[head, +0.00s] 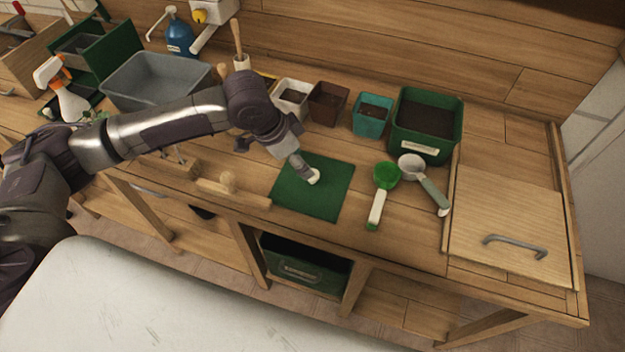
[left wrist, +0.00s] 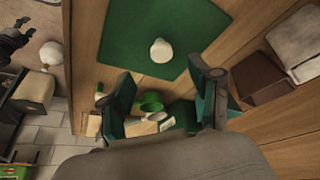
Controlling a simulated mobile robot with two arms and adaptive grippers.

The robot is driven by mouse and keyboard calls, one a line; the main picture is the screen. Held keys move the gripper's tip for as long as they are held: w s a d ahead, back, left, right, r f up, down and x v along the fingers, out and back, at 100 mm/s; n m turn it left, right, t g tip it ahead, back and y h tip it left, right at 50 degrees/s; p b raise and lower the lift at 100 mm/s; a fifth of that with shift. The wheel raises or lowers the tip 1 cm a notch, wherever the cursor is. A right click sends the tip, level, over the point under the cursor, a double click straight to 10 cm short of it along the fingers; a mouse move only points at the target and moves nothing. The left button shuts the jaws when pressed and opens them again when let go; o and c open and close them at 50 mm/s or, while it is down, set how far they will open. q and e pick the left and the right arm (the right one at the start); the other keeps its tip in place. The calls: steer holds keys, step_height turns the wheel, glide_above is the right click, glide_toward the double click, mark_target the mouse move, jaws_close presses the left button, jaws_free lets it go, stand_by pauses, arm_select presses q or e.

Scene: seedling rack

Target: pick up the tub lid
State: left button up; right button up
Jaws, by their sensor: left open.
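A small white round-topped thing (left wrist: 161,50) shows over the green mat there.
A green scoop (head: 386,175) and a whitish scoop (head: 411,167) lie between mat and lid. A large green pot (head: 401,123) and smaller pots stand behind them. A wooden tool (head: 232,188) lies left of the mat. A grey tub (head: 150,82) stands at the back left.

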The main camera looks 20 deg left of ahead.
mark_target(312, 178)
arm_select(q)
steer(key=p+x, duration=0.1)
steer(key=x, duration=0.7)
steer(key=shift+w+f, duration=0.2)
jaws_close()
